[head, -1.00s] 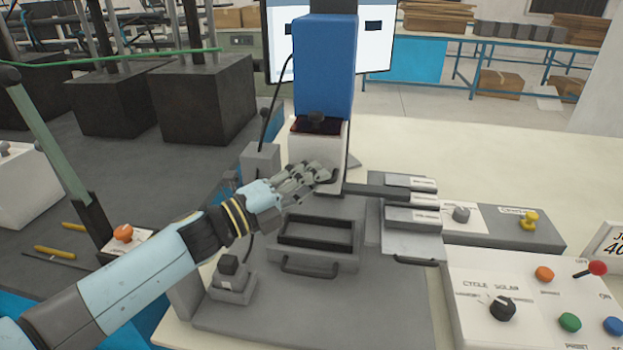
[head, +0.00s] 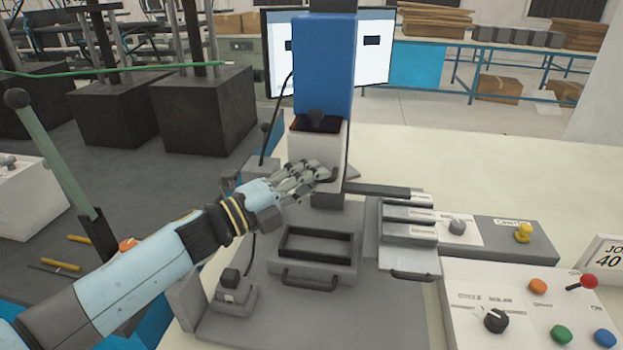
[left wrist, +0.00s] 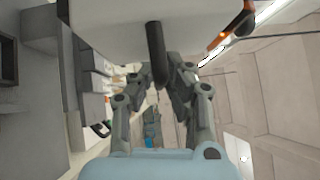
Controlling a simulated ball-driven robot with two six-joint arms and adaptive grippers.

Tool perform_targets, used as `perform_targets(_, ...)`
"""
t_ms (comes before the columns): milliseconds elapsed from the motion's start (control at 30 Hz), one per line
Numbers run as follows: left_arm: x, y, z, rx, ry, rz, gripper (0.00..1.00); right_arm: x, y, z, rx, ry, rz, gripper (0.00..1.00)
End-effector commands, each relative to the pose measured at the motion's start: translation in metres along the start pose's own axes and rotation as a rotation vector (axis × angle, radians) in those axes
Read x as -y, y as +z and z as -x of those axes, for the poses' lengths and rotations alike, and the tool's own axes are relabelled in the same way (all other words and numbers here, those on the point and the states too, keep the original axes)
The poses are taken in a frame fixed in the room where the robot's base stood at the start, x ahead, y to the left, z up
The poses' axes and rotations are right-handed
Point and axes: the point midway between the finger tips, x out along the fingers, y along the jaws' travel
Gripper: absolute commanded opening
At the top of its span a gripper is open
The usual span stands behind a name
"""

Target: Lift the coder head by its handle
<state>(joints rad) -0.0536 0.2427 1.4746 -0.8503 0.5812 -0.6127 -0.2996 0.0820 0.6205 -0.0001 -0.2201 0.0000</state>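The coder head (head: 323,65) is a blue box with a white lower block (head: 312,150), on an upright post behind the work plate. My left gripper (head: 322,172) is at the front of the white block, where its fingers cover most of the handle. In the left wrist view the handle (left wrist: 156,52) is a dark bar under the white block (left wrist: 150,15). The fingers of my left gripper (left wrist: 162,75) are closed in on both sides of it; the exact contact is partly hidden. My right gripper is not in view.
A dark-rimmed tray (head: 315,271) with a front handle lies below the head. Grey blocks (head: 408,232) stand to its right. A control panel (head: 530,310) with buttons and a red-knobbed lever is at the lower right. A small black-topped block (head: 231,290) stands at the left.

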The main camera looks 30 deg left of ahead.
Motion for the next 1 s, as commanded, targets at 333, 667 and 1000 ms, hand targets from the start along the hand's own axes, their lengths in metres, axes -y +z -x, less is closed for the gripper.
perform_targets(333, -0.002, 0.000, 0.001, 0.000, 0.002, 0.002, 0.34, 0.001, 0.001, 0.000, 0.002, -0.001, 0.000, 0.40)
perform_targets(667, -0.003, -0.001, 0.034, -0.001, 0.008, 0.002, 0.34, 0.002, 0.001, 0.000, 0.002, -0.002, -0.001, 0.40)
perform_targets(1000, -0.002, 0.000, 0.104, -0.001, 0.006, 0.001, 0.34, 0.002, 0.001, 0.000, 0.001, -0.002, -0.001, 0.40)
